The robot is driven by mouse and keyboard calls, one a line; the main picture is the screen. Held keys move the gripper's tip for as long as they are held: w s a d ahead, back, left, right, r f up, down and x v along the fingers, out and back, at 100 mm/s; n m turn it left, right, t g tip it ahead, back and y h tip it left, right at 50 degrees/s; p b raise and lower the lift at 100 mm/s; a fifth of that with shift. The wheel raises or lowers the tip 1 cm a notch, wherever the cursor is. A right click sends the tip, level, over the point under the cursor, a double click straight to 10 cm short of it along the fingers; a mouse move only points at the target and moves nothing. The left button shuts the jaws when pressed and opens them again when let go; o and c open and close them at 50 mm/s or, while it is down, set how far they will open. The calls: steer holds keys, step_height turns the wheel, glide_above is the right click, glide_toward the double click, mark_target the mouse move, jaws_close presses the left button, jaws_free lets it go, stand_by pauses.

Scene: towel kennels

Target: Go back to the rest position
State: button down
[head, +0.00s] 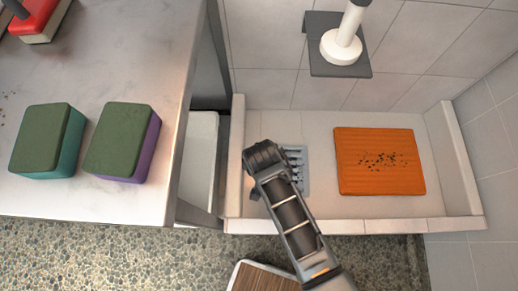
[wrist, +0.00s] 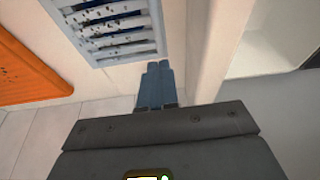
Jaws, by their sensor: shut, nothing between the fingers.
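My gripper (wrist: 156,86) shows in the wrist view with its two blue-grey fingers together and nothing between them. In the head view my arm reaches up from the bottom over the white tiled basin, and its end covers part of a grey slotted drain grate (head: 297,163). The fingers are hidden there. The grate also shows at the top of the wrist view (wrist: 115,28), with dark specks on it; the fingertips appear close to its edge, and I cannot tell the gap.
An orange mat (head: 370,180) with dark specks lies in the basin (head: 350,226). Two green-topped sponges, teal (head: 45,140) and purple (head: 122,142), stand on the left counter (head: 95,75). A wooden-topped object (head: 262,278) is at the bottom.

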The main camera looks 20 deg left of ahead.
steer(key=p+v, duration=0.1)
steer(key=v, duration=0.5)
steer(key=shift+s+a+r, duration=0.2)
steer(key=shift+a+r, duration=0.05)
steer(key=shift+r, duration=0.15)
steer(key=s+d+r+m+t+y+p, duration=0.1)
steer(key=s+d+r+t, duration=0.2)
steer(key=s+d, duration=0.4)
steer(key=s+d+r+m+t+y+p, duration=0.1)
steer(key=s+d+r+m+t, duration=0.1)
steer(key=s+d+r, duration=0.5)
steer(key=s+d+r+t+h, duration=0.1)
steer(key=s+d+r+t, duration=0.1)
steer(key=d+r, duration=0.3)
steer(key=s+d+r+t+h, duration=0.1)
steer(key=s+d+r, duration=0.3)
steer(key=r, duration=0.6)
steer(key=s+d+r+m+t+h+p, duration=0.1)
steer(key=s+d+r+t, duration=0.2)
steer(key=d+r, duration=0.3)
steer(key=shift+s+d+r+t, duration=0.25)
steer(key=shift+d+r+t, duration=0.15)
steer(key=shift+r, duration=0.55)
